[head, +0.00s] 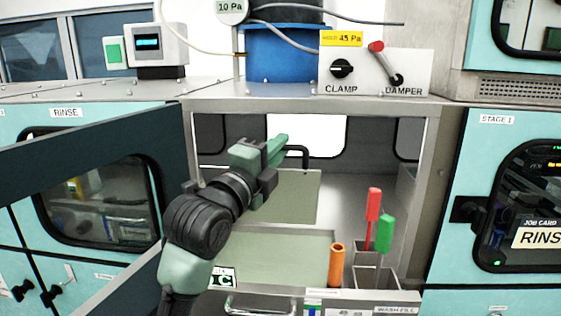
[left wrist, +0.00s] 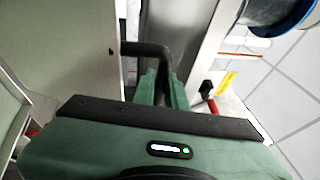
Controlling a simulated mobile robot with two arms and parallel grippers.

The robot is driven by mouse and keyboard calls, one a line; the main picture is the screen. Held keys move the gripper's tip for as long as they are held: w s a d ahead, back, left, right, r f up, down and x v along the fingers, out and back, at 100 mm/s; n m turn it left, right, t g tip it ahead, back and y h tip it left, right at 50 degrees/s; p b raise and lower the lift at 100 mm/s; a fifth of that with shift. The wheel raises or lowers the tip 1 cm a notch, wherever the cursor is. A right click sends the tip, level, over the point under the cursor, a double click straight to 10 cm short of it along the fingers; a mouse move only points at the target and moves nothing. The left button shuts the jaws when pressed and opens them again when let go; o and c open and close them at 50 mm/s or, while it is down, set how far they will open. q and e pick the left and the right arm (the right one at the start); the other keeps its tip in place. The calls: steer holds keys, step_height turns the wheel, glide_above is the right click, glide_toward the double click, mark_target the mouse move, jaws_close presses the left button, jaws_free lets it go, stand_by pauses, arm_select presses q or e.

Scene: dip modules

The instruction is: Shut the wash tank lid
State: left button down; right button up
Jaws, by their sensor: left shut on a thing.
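The wash tank lid (head: 300,196) is a pale grey-green panel inside the open bay, standing raised behind the tank. In front of it is the pale green wash tank opening (head: 285,258). A black bar handle (head: 303,150) is at the lid's top edge. My left gripper (head: 279,146) is shut on this handle. In the left wrist view, the handle (left wrist: 148,50) runs from the lid face (left wrist: 60,45) to between the fingers (left wrist: 164,88). My gripper and forearm hide part of the lid and the tank's left side. My right gripper is not in view.
An open door (head: 85,165) stands to the left of the bay. An orange tool (head: 336,265) and a holder (head: 373,275) with red and green handled tools stand at front right. A steel post (head: 437,190) bounds the bay on the right.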

arm_select(q)
steer(key=s+f+m+t+h+b, duration=0.2)
steer(key=s+f+b, duration=0.1)
steer(key=s+b, duration=0.3)
steer(key=shift+f+t+b, duration=0.2)
steer(key=shift+t+b, duration=0.1)
steer(key=shift+b, duration=0.15)
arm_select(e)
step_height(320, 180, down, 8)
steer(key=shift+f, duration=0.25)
arm_select(q)
steer(key=shift+s, duration=0.1)
